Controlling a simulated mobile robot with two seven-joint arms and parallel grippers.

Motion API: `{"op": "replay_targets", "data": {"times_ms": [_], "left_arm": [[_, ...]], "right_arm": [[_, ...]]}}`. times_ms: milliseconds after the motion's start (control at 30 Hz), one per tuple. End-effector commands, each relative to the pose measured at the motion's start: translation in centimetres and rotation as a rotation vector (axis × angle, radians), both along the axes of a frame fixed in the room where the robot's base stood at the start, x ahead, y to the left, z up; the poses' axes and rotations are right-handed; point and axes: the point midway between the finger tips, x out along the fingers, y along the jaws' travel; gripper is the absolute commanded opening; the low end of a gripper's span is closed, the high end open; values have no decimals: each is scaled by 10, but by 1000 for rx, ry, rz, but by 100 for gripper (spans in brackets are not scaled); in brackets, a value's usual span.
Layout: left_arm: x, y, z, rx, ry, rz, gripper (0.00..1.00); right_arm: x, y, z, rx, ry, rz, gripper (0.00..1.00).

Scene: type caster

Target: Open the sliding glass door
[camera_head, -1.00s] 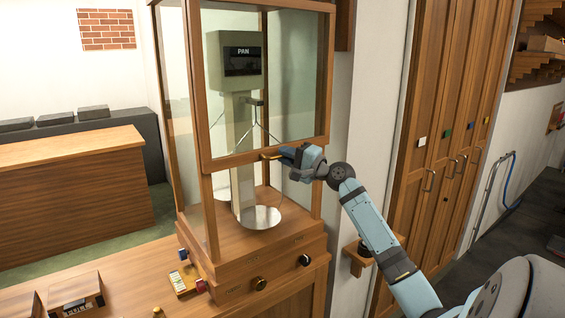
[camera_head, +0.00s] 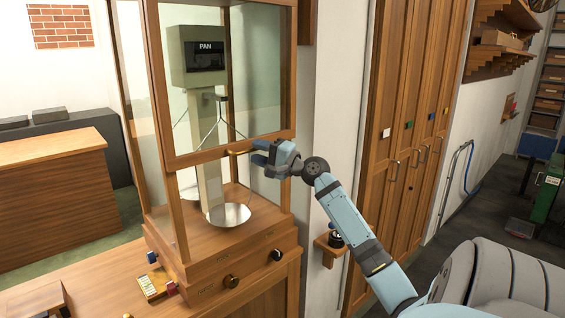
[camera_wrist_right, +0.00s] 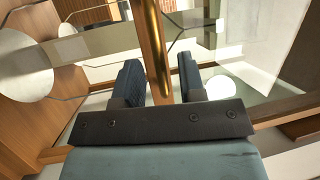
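The sliding glass door (camera_head: 205,155) is a wood-framed pane at the front of a tall wooden case. It stands raised, leaving an open gap below its bottom rail. A brass handle (camera_head: 238,152) sticks out from that rail; it also shows in the right wrist view (camera_wrist_right: 153,45). My right gripper (camera_head: 256,152) is at the handle with its fingers spread. In the right wrist view, my right gripper (camera_wrist_right: 158,75) has one finger on each side of the brass bar, with gaps visible. My left gripper is not in view.
Inside the case stands a scale with a PAN display (camera_head: 204,56) and a round metal pan (camera_head: 229,214). Knobs (camera_head: 231,281) sit on the case's base. A small wooden wall bracket (camera_head: 331,248) is below my right forearm. Tall wooden cabinets (camera_head: 405,150) stand to the right.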

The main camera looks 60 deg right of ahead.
Motion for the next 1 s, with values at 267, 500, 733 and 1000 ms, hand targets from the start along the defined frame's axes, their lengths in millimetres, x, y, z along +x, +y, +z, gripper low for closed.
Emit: {"op": "replay_targets", "data": {"times_ms": [267, 500, 733, 1000], "left_arm": [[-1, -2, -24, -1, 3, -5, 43], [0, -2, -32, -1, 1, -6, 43], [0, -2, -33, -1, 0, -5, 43], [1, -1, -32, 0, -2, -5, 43]], "right_arm": [[-64, -10, -16, -1, 2, -1, 37], [-101, -17, -20, -1, 0, -1, 37], [-112, -18, -19, -1, -1, 0, 37], [-112, -19, -19, -1, -1, -1, 37]]}}
